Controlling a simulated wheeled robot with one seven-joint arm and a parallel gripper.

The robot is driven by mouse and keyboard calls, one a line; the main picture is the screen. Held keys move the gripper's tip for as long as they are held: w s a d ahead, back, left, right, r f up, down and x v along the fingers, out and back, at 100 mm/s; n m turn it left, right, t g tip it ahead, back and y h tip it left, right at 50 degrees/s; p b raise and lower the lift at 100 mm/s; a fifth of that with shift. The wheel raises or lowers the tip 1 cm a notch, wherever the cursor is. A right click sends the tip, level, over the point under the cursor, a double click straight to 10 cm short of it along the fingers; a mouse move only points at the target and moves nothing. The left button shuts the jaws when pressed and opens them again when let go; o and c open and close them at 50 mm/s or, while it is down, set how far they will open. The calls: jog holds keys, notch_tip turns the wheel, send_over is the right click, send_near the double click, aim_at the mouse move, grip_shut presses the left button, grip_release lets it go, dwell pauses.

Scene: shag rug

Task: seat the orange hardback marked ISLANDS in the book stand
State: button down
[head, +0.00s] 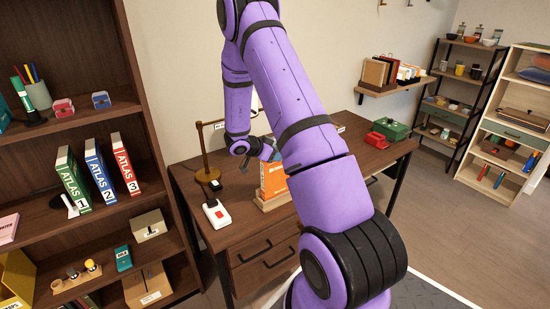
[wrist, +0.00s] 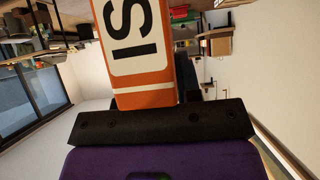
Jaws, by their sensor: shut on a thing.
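The orange hardback (head: 273,180) stands roughly upright on the desk, with a white label on its side. In the wrist view the book (wrist: 152,80) shows large letters "IS" on its white label and reaches down to my dark palm. My gripper (head: 270,158) is shut on the book's upper end. The light wooden book stand (head: 268,205) is at the book's foot; the book's lower end meets it. I cannot tell whether the book rests fully on its floor. My arm hides the right side of the stand.
A white switch box with a red part (head: 216,213) lies left of the stand, and a brass lamp (head: 206,172) stands behind it. A red box (head: 376,140) and a green box (head: 391,129) are at the desk's right. A bookcase with atlases (head: 99,177) is at left.

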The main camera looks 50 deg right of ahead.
jog(key=shift+f, duration=0.8)
jog(key=c, duration=0.8)
grip_release()
